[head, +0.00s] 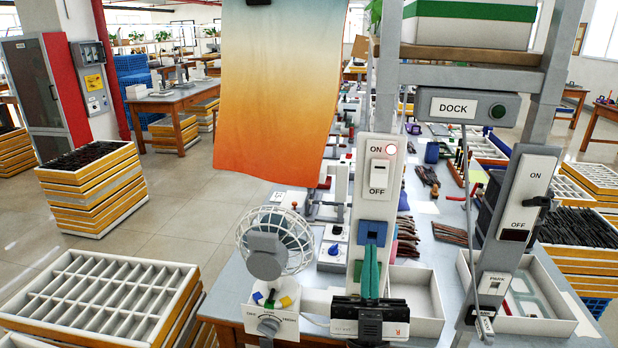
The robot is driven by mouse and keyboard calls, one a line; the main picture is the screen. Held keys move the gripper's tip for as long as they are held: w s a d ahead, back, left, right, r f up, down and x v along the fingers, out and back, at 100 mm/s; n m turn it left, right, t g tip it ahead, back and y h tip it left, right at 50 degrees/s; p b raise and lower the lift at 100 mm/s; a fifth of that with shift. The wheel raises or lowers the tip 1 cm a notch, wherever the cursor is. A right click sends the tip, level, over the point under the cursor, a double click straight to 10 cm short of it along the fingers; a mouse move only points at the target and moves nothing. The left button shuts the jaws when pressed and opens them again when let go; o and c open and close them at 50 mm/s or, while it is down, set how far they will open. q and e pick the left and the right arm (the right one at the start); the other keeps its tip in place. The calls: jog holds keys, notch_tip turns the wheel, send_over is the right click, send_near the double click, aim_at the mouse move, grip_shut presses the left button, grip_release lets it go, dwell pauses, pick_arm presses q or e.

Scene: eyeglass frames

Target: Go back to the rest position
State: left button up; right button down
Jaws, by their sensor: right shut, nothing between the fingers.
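My right gripper (370,262) is at the bottom middle, pointing away from me. Its two green fingers lie together with nothing between them. Its fingertips overlap, in the picture, the lower edge of a blue square part (372,233) on an upright white switch panel (357,210); I cannot tell whether they touch. My left gripper is not in view.
A caged fan (275,242) on a white base with a knob (268,326) stands just left of my gripper. A second ON/OFF panel (525,195) and a DOCK box (466,106) are at right. An orange cloth (283,90) hangs behind. White trays (426,290) sit nearby.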

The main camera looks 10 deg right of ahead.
notch_tip(320, 180, down, 19)
jog(key=n+g+y, duration=0.6)
jog(key=g+y, duration=0.2)
jog(key=g, duration=0.6)
jog(key=s+d+f+m+g+h, duration=0.2)
jog(key=s+d+f+g, duration=0.2)
jog(key=s+f+g, duration=0.45)
jog(key=s+d+f+m+g+h, duration=0.1)
jog(key=s+d+f+m+g, duration=0.25)
jog(key=s, duration=0.85)
notch_tip(320, 180, down, 28)
jog(key=s+n+g, duration=0.2)
jog(key=s+d+f+g, duration=0.1)
jog(key=s+d+f, duration=0.1)
jog(key=s+f, duration=1.3)
jog(key=shift+s+d+f+h, duration=0.2)
jog(key=shift+s+d+h, duration=0.2)
jog(key=shift+s, duration=0.25)
